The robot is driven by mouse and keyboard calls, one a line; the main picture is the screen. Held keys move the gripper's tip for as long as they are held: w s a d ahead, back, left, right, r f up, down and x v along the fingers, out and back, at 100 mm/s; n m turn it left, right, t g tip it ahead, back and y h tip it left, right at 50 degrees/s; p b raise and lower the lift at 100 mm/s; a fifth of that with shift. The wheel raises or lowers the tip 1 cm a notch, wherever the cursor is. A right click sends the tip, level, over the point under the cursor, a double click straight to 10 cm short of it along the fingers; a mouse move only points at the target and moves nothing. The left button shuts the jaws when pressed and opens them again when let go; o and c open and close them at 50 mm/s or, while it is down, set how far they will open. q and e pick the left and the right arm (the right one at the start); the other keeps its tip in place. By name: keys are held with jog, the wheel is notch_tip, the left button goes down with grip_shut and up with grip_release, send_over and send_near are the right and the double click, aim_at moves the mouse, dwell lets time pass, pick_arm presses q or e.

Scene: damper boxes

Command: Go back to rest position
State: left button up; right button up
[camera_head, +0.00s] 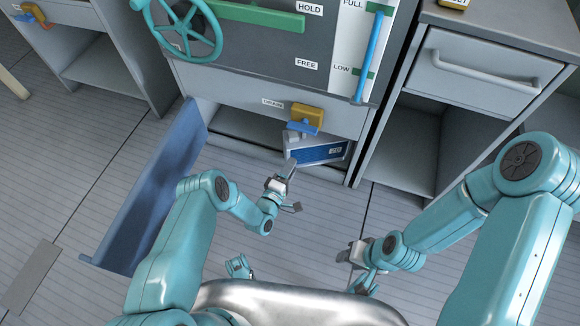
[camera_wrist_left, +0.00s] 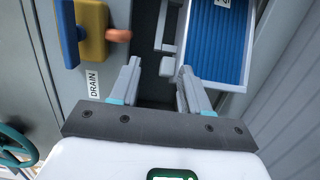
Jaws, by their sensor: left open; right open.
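My left gripper (camera_head: 290,190) is open and empty in the middle of the head view, in front of the lower cabinet opening. In the left wrist view its two fingers (camera_wrist_left: 155,92) stand apart with nothing between them. A blue-fronted box (camera_head: 318,153) sits at the opening, just beyond the left gripper; it also shows in the left wrist view (camera_wrist_left: 219,40). My right gripper (camera_head: 355,268) is lower and to the right, close to my silver body, open, with no object visible in it; its fingers are small in the picture.
A blue panel (camera_head: 150,190) stands swung out at left. A yellow and blue drain valve (camera_head: 306,118) sits above the box. A teal handwheel (camera_head: 190,28) and green bar (camera_head: 255,16) are higher up. A drawer cabinet (camera_head: 485,65) stands at right. Floor between is clear.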

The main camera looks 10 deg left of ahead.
dwell(0.5)
pick_arm(q)
jog(key=s+a+r+m+g+y, duration=0.1)
jog(key=s+a+r+m+g, duration=0.25)
jog(key=s, duration=0.65)
jog(key=s+r+m+g, duration=0.2)
jog(key=s+m+g, duration=0.2)
jog(key=s+g, duration=0.4)
jog(key=s+a+r+m+g+y, duration=0.15)
jog(key=s+m+g, duration=0.3)
jog(key=s, duration=0.65)
pick_arm(e)
notch_tip(320, 180, up, 31)
jog(key=p, duration=3.1)
jog(key=shift+s+a, duration=0.4)
jog(key=shift+s, duration=0.05)
jog(key=shift+o, duration=0.4)
jog(key=shift+r, duration=0.1)
pick_arm(q)
notch_tip(320, 180, up, 31)
jog(key=shift+s+g+h, duration=0.3)
jog(key=shift+s+h, duration=0.05)
jog(key=shift+s, duration=0.05)
jog(key=shift+d, duration=0.1)
pick_arm(e)
jog(key=shift+n, duration=0.3)
